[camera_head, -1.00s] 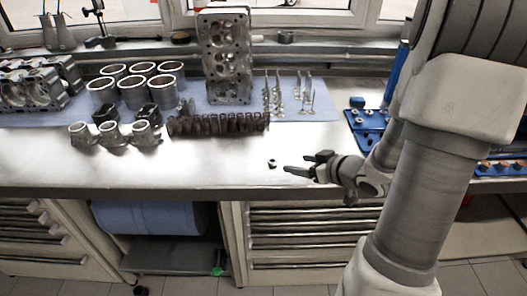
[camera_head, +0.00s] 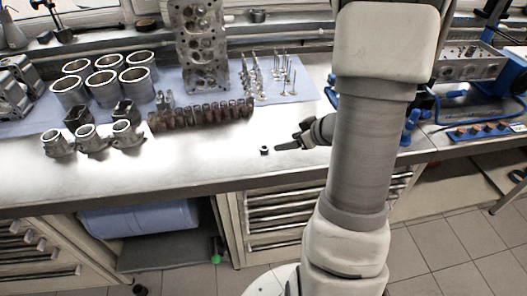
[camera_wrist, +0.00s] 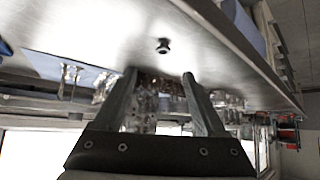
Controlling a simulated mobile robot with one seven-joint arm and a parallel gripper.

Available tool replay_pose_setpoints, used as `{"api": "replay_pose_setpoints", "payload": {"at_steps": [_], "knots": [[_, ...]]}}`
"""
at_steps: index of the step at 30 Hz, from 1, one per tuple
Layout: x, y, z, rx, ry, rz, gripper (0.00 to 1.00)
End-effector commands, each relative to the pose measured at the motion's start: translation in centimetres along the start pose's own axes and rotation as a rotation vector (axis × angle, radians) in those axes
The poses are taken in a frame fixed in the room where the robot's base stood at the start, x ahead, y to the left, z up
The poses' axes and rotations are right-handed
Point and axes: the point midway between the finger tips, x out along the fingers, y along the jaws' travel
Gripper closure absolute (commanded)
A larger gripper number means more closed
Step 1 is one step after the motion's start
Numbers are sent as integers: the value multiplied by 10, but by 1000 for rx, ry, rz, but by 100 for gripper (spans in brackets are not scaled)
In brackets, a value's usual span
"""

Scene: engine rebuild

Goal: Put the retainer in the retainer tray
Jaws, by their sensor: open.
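A small dark retainer (camera_head: 264,149) sits alone on the bare steel bench near its front edge. In the wrist view the retainer (camera_wrist: 163,46) lies beyond the fingertips, roughly centred between them. My gripper (camera_head: 278,144) is just to its right in the head view, low over the bench. In the wrist view my gripper (camera_wrist: 160,74) has its fingers apart with nothing held between them. A blue tray (camera_head: 458,139) with several brown pieces lies at the right of the bench. I cannot tell whether it is the retainer tray.
A blue fixture (camera_head: 508,70) is at the back right. The bench around the retainer is clear.

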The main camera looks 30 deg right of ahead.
Motion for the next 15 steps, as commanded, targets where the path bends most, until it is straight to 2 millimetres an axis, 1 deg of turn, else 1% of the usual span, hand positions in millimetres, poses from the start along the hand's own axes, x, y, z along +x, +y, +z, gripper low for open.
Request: {"api": "replay_pose_setpoints", "payload": {"at_steps": [1,3,6,9,13,15], "knots": [[16,-1,3,-2,-2,-4,27],[30,-1,3,-1,-2,-3,27],[46,-1,2,-1,-1,-1,27],[56,-1,0,-1,0,-1,27],[62,-1,0,-1,1,-1,27],[69,-3,1,0,0,-2,27]]}}
